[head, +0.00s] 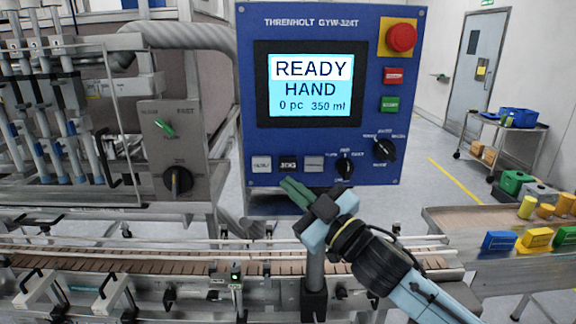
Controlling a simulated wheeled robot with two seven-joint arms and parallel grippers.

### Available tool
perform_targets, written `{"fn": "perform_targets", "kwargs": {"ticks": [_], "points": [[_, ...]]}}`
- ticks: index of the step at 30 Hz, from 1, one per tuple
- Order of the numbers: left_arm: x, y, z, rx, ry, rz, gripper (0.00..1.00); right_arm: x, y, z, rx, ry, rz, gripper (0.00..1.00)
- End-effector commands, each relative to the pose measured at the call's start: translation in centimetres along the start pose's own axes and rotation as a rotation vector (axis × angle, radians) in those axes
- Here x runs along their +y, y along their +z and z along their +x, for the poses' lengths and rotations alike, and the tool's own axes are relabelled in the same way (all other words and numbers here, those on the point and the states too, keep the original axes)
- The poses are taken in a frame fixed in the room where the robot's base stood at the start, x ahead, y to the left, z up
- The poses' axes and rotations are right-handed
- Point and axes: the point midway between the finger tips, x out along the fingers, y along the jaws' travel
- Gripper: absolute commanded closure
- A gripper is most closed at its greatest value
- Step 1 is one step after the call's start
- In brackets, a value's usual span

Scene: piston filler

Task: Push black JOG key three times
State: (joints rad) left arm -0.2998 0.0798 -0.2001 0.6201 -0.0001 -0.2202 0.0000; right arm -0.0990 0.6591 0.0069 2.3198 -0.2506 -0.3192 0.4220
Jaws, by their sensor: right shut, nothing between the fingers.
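The blue control panel (330,30) stands upright in the middle of the head view. The black JOG key (288,163) is the middle one of a row of three keys near the panel's lower edge; its lettering is too small to read surely. My right gripper (285,183) comes in from the lower right. Its green fingers are shut and empty, with the tips just below the black key in the picture. I see no contact with the key. The screen (310,84) reads READY, HAND, 0 pc, 350 ml. My left gripper is out of view.
A white key (261,164) and a grey key (314,163) flank the black one. Two rotary knobs (345,164) (385,149) sit to the right. A red emergency button (401,38) is at the top right. A conveyor (150,262) runs below the panel.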

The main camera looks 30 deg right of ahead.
Motion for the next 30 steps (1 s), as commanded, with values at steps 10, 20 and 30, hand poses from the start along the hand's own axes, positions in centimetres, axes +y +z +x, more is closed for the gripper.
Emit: {"fn": "perform_targets", "kwargs": {"ticks": [10, 20, 30], "points": [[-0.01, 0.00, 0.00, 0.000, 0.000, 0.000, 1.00, 0.00, 0.01, 0.00, 0.000, 0.000, 0.000, 1.00], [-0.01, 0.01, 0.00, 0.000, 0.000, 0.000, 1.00, 0.00, 0.00, 0.00, 0.000, 0.000, 0.000, 1.00], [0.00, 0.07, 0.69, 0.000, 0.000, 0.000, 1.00, -0.38, 0.05, -0.24, 0.024, 0.029, 0.038, 1.00]]}}
